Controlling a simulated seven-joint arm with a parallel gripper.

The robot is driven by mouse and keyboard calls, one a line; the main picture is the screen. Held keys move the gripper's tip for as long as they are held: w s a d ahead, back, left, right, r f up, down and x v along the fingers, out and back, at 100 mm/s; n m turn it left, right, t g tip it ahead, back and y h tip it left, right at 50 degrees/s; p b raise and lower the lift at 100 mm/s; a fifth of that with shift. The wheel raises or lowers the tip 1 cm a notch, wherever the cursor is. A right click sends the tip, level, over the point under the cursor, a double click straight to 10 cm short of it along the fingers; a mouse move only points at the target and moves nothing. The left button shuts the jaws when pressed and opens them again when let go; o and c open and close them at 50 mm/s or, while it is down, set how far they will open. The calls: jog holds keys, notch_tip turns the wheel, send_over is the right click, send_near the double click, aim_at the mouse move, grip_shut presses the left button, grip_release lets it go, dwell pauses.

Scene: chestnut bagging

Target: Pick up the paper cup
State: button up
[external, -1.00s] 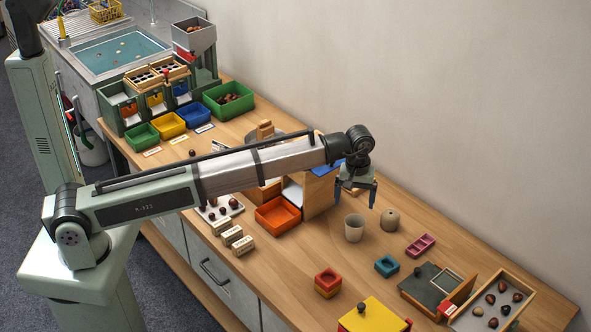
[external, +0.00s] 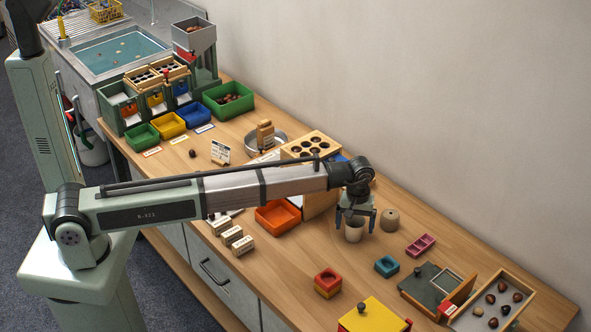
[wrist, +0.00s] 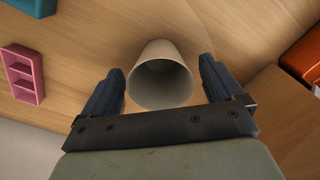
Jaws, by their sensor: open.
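The paper cup (external: 354,231) is a plain pale cup standing upright on the wooden counter, right of the orange bin. My gripper (external: 356,222) is open above and around the cup's upper part in the external view. In the wrist view the cup (wrist: 160,77) shows its open, empty mouth, and my gripper's (wrist: 158,88) two dark fingers stand on either side of it with gaps. I cannot tell exactly how far the fingertips reach down beside the cup.
An orange bin (external: 278,216) and a wooden stand (external: 318,205) are to the left. A pink divided tray (external: 420,245) and a teal block (external: 387,266) lie to the right. Counter in front of the cup is clear.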

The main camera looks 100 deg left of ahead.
jog(key=shift+f, duration=0.9)
jog(key=shift+c, duration=0.2)
jog(key=c, duration=1)
